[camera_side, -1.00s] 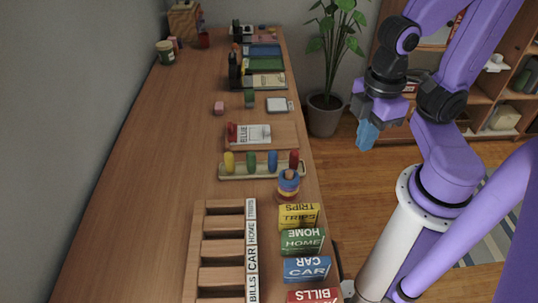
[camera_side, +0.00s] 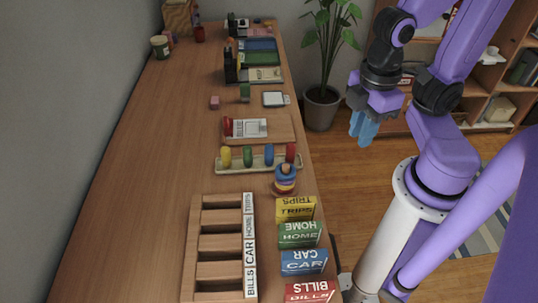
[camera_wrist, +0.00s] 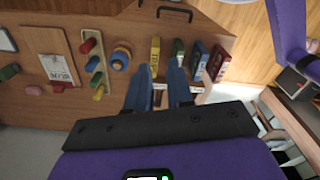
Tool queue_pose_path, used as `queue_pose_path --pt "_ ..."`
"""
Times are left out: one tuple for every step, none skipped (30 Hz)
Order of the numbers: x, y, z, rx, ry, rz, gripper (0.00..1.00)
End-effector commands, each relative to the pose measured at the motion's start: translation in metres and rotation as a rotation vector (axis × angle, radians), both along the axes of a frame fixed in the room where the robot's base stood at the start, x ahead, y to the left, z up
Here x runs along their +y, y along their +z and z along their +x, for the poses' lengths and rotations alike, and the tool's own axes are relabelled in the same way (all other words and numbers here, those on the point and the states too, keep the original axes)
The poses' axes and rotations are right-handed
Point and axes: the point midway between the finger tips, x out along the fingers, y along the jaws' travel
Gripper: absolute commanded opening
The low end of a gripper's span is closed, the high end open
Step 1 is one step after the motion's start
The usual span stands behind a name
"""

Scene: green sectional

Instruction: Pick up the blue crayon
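The blue crayon (camera_side: 269,155) stands upright in a pale wooden holder (camera_side: 232,169), between the green crayon (camera_side: 247,156) and the red crayon (camera_side: 290,152). A yellow crayon (camera_side: 226,157) stands at the holder's left end. In the wrist view the blue crayon (camera_wrist: 91,64) shows in the holder, left of my fingers. My gripper (camera_side: 363,134) has blue fingers and hangs in the air beyond the right edge of the table, away from the holder. In the wrist view my gripper (camera_wrist: 160,72) has its fingers apart with nothing held between them.
A ring stacker (camera_side: 285,181) stands right beside the holder. Labelled blocks, TRIPS (camera_side: 296,208), HOME (camera_side: 299,234), CAR (camera_side: 303,262) and BILLS, line the right edge. A slotted wooden rack (camera_side: 193,250) lies left of them. A wooden board (camera_side: 280,130) lies behind the holder.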

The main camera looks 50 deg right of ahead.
Motion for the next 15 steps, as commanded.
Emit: queue_pose_path --pt "0.0000 0.0000 0.0000 0.000 0.000 0.000 0.39" --pt "0.0000 0.0000 0.0000 0.000 0.000 0.000 0.49" --pt "0.0000 0.0000 0.0000 0.000 0.000 0.000 0.61" --pt "0.0000 0.0000 0.0000 0.000 0.000 0.000 0.61" --pt "0.0000 0.0000 0.0000 0.000 0.000 0.000 0.61" --pt "0.0000 0.0000 0.0000 0.000 0.000 0.000 0.61" --pt "0.0000 0.0000 0.0000 0.000 0.000 0.000 0.61" --pt "0.0000 0.0000 0.0000 0.000 0.000 0.000 0.61" --pt "0.0000 0.0000 0.0000 0.000 0.000 0.000 0.61" --pt "0.0000 0.0000 0.0000 0.000 0.000 0.000 0.61" --pt "0.0000 0.0000 0.0001 0.000 0.000 0.000 0.61" --pt "0.0004 -0.0001 0.0009 0.000 -0.001 0.000 0.61" --pt "0.0011 -0.0002 0.0023 0.000 -0.001 -0.001 0.61" --pt "0.0021 -0.0005 0.0047 0.001 -0.002 -0.001 0.61" --pt "0.0041 -0.0010 0.0090 0.000 -0.004 -0.002 0.61"
